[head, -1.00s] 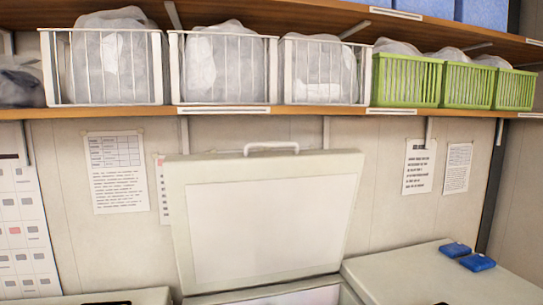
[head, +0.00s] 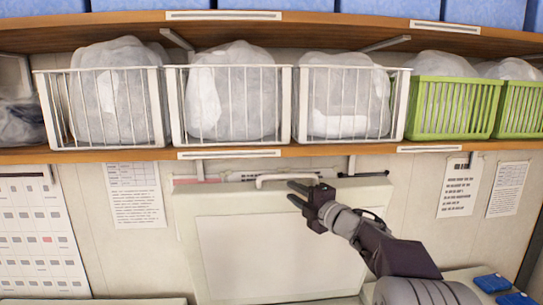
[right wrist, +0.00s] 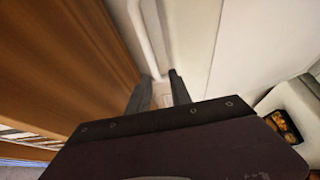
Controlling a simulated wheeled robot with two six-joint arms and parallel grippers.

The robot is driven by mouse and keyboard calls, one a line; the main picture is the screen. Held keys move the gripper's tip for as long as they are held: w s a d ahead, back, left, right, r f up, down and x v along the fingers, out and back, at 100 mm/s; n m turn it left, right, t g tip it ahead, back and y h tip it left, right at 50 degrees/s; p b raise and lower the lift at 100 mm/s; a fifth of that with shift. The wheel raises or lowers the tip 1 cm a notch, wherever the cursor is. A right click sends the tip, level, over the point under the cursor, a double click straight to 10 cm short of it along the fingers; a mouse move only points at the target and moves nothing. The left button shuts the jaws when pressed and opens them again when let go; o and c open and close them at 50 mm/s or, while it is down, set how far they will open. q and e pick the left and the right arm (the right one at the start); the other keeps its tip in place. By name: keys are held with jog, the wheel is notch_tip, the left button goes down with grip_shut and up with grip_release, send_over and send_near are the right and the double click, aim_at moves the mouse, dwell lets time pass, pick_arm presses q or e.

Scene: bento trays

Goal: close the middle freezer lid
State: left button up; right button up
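The middle freezer lid (head: 280,245) stands raised, a pale panel with a white inner face, close to the back wall. Its white bar handle (head: 262,181) is on the top edge. My right gripper (head: 291,191) is at the right end of the handle, its two dark fingers apart. In the right wrist view, the handle (right wrist: 146,40) runs down toward the gap between the open fingers (right wrist: 160,88); whether they touch it I cannot tell. My left gripper is out of view. The freezer opening is hidden below the head view.
A wooden shelf (head: 225,153) with white wire baskets (head: 285,105) and green baskets (head: 455,108) hangs just above the lid. Blue packs (head: 492,283) lie on the right-hand surface. A dark tray with food (right wrist: 284,126) shows in the right wrist view.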

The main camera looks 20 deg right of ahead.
aim_at(289, 178)
jog(key=shift+m+h, duration=0.5)
jog(key=shift+h, duration=0.1)
jog(key=w+p, duration=0.1)
jog(key=w, duration=0.1)
jog(key=w+d+r+p, duration=0.1)
jog(key=w+p, duration=0.1)
jog(key=w+d+p, duration=0.1)
jog(key=w, duration=0.1)
jog(key=shift+w+r+p, duration=0.3)
jog(key=shift+w+r, duration=0.05)
jog(key=shift+w, duration=0.05)
jog(key=shift+w+a, duration=0.15)
jog(key=shift+w, duration=0.3)
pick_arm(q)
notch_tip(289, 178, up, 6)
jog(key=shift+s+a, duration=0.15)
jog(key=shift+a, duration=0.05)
pick_arm(e)
jog(key=shift+f, duration=0.1)
grip_shut()
